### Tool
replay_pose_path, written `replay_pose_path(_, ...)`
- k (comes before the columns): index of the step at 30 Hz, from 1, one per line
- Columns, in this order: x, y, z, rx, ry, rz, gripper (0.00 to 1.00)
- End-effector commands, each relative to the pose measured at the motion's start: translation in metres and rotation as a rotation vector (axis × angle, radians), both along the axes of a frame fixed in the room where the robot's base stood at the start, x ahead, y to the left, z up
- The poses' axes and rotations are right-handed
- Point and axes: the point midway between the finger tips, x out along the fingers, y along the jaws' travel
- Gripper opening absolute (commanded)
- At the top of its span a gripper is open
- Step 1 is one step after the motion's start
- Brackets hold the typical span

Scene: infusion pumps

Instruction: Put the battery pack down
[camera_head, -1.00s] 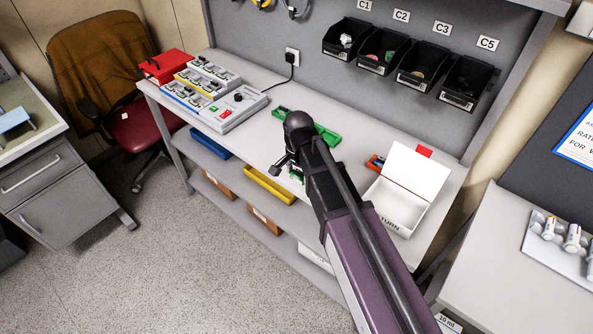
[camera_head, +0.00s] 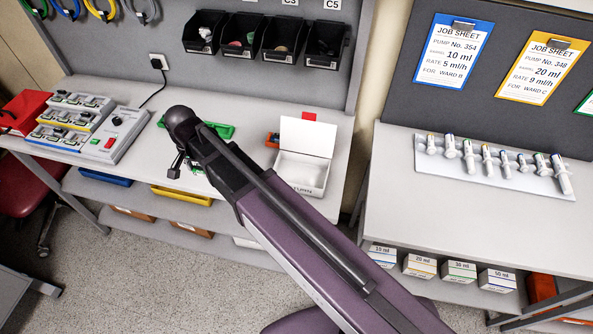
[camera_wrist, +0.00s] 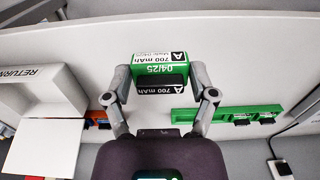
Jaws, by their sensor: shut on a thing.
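In the wrist view my gripper (camera_wrist: 158,84) is shut on a green battery pack (camera_wrist: 150,69) with white labels reading 700 mAh and 04/25. One finger presses on each side of the pack. In the head view my gripper (camera_head: 176,168) is partly hidden by my arm, over the workbench, and the pack cannot be made out clearly. The gap between the pack and the bench cannot be told.
A green tray (camera_head: 222,131) lies on the workbench (camera_head: 240,108) by my arm. An open white box (camera_head: 298,177) stands to the right, and a grey charger unit (camera_head: 112,138) to the left. Black bins (camera_head: 283,38) hang behind.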

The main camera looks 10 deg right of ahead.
Motion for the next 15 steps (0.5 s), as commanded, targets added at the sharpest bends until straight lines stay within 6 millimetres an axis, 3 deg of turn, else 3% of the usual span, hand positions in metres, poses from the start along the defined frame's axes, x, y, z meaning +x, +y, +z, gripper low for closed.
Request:
replay_pose_path(1,0.0,0.0,0.016,0.0,0.0,0.0,0.16)
replay_pose_path(6,0.0,0.0,0.04,0.0,0.0,0.0,0.16)
replay_pose_path(15,0.0,0.0,0.06,0.0,0.0,0.0,0.16)
